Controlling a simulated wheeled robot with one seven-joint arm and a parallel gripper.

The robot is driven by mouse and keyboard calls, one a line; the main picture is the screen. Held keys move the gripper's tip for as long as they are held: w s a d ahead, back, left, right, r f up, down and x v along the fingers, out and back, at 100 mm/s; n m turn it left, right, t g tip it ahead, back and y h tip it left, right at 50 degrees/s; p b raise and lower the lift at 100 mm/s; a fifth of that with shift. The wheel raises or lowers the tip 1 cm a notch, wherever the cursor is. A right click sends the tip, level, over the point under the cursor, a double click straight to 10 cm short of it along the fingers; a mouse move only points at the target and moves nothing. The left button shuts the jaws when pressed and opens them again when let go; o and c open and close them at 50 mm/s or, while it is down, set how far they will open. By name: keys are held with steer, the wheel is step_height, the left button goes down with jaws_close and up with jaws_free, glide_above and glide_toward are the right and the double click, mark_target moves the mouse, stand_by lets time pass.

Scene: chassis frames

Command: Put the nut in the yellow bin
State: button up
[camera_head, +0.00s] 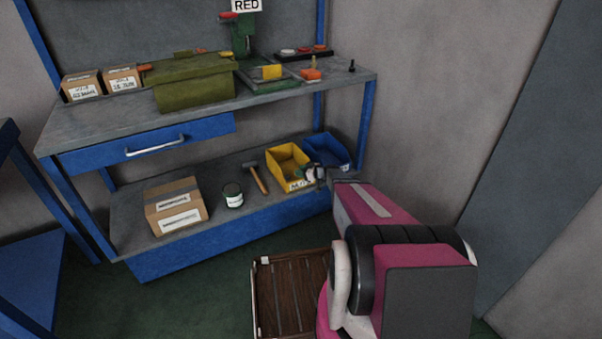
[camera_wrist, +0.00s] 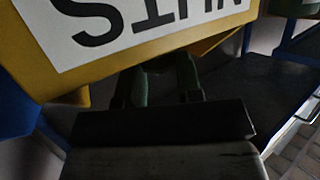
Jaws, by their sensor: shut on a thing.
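The yellow bin (camera_head: 287,158) stands on the lower shelf of the workbench. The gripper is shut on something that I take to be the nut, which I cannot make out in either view.
A blue bin (camera_head: 326,149) stands right beside the yellow one. To the left on the lower shelf (camera_head: 225,222) are a hammer (camera_head: 256,178), a small can (camera_head: 233,196) and a cardboard box (camera_head: 176,207). The upper worktop (camera_head: 120,110) overhangs. A wooden pallet (camera_head: 290,290) lies on the floor.

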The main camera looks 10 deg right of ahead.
steer(key=shift+f, duration=0.75)
steer(key=o, duration=0.9)
steer(key=shift+o, duration=0.2)
steer(key=shift+f, duration=0.1)
steer(key=shift+r, duration=0.55)
steer(key=r+v, duration=0.1)
steer(key=v, duration=1.1)
steer(key=s+a+r+m+g+h, duration=0.2)
steer(key=s+a+r+g, duration=0.1)
steer(key=s+a, duration=0.3)
steer(key=s+a+r+m+g+h, duration=0.1)
steer(key=s+a+r+g, duration=0.3)
steer(key=s, duration=0.3)
steer(key=s+r+m+g+h, duration=0.1)
steer(key=s+r+m+h, duration=0.2)
steer(key=s, duration=0.4)
steer(key=s+r+m+g+h, duration=0.1)
steer(key=s+r+m+h, duration=0.2)
steer(key=s, duration=0.5)
steer(key=shift+a+r+m+h, duration=0.4)
steer(key=shift+a+m+h, duration=0.1)
steer(key=shift+h, duration=0.7)
